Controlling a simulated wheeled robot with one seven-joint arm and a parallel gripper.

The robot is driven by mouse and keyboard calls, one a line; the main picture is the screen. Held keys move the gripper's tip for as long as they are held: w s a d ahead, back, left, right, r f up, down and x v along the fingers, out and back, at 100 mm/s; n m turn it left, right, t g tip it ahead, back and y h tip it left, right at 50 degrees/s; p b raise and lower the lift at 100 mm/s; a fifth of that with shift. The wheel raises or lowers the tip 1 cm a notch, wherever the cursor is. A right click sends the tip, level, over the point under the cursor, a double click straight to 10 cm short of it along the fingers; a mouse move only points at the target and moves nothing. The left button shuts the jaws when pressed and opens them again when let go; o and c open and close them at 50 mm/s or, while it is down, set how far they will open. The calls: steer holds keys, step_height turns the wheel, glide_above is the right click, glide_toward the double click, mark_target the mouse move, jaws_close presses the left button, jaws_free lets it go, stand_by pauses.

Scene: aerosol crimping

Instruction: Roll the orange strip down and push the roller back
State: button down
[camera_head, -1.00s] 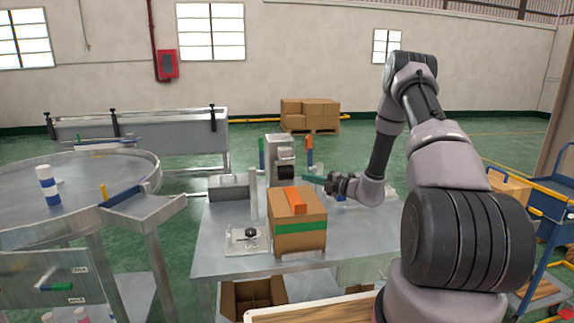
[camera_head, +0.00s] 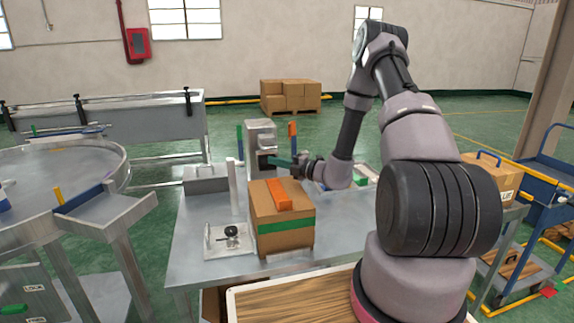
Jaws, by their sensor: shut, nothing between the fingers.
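A cardboard box (camera_head: 285,240) with a green band stands near the front edge of a metal table (camera_head: 198,262). The orange strip (camera_head: 279,194) lies along the top of the box and reaches toward its front edge. My gripper (camera_head: 277,161) is shut and empty. It is above and behind the box, pointing left in front of the grey machine (camera_head: 261,136), apart from the strip. A small round black part (camera_head: 231,231) sits on a clear plate left of the box. I cannot tell for certain which part is the roller.
A white post (camera_head: 232,187) stands close to the box's left. A grey metal box (camera_head: 205,180) lies behind it. Upright green (camera_head: 240,146) and orange (camera_head: 292,141) pieces flank the machine. A wooden-topped surface (camera_head: 290,297) is in front. Bare table lies at the front left.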

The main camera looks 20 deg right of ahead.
mark_target(267, 152)
steer(key=shift+w+a, duration=0.25)
steer(key=shift+w, duration=0.65)
steer(key=shift+w+a, duration=0.2)
steer(key=shift+w, duration=0.7)
steer(key=shift+w+a, duration=0.25)
steer(key=shift+w, duration=0.65)
steer(key=shift+w, duration=0.1)
steer(key=shift+w, duration=0.9)
steer(key=shift+w+r, duration=0.1)
steer(key=shift+r, duration=0.15)
